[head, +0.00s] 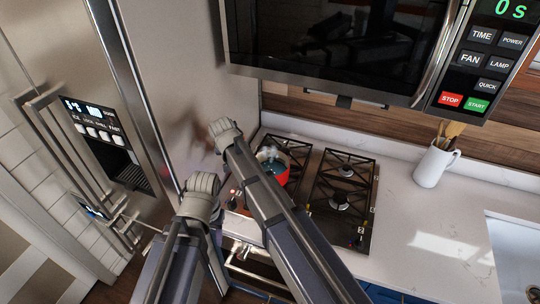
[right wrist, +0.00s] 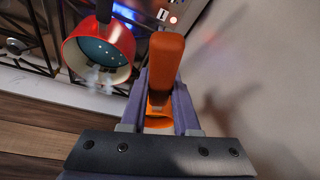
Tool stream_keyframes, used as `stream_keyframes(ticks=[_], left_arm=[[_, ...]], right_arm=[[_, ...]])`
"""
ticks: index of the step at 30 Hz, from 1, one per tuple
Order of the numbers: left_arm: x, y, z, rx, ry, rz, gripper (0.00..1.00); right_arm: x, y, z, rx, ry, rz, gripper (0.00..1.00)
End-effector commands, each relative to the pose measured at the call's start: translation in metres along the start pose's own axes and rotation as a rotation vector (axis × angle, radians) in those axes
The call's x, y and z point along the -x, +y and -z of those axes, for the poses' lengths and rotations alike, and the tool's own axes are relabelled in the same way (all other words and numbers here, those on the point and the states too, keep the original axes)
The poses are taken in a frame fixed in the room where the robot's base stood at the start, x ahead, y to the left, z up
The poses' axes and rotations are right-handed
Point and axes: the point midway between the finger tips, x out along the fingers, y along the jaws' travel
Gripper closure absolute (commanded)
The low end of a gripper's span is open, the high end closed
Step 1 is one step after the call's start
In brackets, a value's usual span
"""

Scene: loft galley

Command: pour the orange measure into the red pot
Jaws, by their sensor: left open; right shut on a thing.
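The red pot (head: 274,166) stands on the left part of the cooktop, partly covered by my right arm in the head view. The right wrist view shows its red wall (right wrist: 122,72), blue-grey inside with pale specks, and dark handle. My right gripper (right wrist: 160,105) is shut on the orange measure (right wrist: 165,62), which is beside the pot and apart from it in that view. The measure's inside is hidden. The right gripper is hidden in the head view. My left gripper is open, low at the left in the head view; its fingertips are hard to make out.
A tall steel fridge panel (head: 175,70) borders the cooktop (head: 343,195) on the left. A microwave (head: 335,50) hangs above. A white jug with utensils (head: 432,167) stands right on the counter (head: 420,225), which is otherwise mostly clear. The sink (head: 515,260) is far right.

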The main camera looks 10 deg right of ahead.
Motion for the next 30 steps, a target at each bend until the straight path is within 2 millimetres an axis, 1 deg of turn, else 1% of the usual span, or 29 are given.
stream_keyframes(ticks=[5, 11, 19, 30], left_arm=[[0.000, 0.000, 0.000, 0.000, 0.000, 0.000, 0.50], [0.002, 0.000, 0.000, 0.000, 0.000, 0.000, 0.50], [0.003, 0.000, 0.000, 0.000, 0.000, 0.000, 0.50], [-0.001, 0.000, 0.000, 0.000, 0.000, 0.000, 0.50]], right_arm=[[0.001, 0.001, 0.000, -0.002, 0.002, 0.005, 1.00], [0.003, 0.007, 0.000, -0.023, 0.003, 0.050, 1.00], [0.007, 0.020, 0.001, -0.074, 0.005, 0.167, 1.00], [0.012, 0.039, 0.004, -0.146, 0.007, 0.338, 1.00]])
